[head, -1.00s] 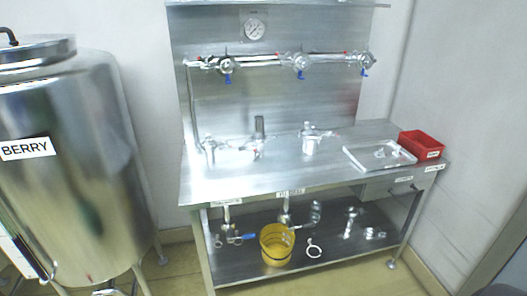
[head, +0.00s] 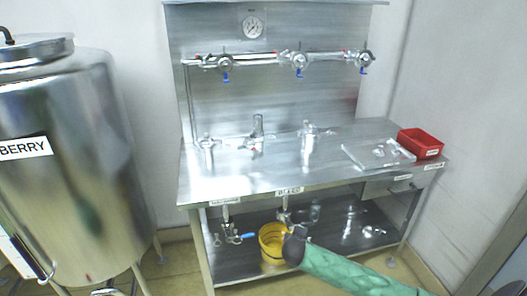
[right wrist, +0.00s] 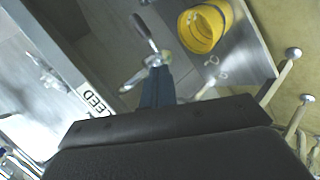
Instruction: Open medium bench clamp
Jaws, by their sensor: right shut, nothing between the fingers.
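My right gripper (head: 299,232) is at the front of the bench, below its edge, beside the yellow bucket. In the right wrist view its dark fingers (right wrist: 157,72) are together and empty. Their tips are close to a silver fitting (right wrist: 148,66) with a long dark handle (right wrist: 143,30), under the edge labelled BLEED; I cannot tell if they touch. The head view shows this pipe fitting (head: 285,213) partly behind my gripper. Upright silver fittings stand on the bench top at left (head: 207,147), middle (head: 257,133) and right (head: 308,143). I cannot tell which part is the medium clamp. My left gripper is not in view.
The yellow bucket (head: 270,240) stands on the lower shelf (head: 240,268). The bench top (head: 240,182) holds a tray (head: 354,157) and a red bin (head: 420,142) at right. A steel tank (head: 70,170) is at far left.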

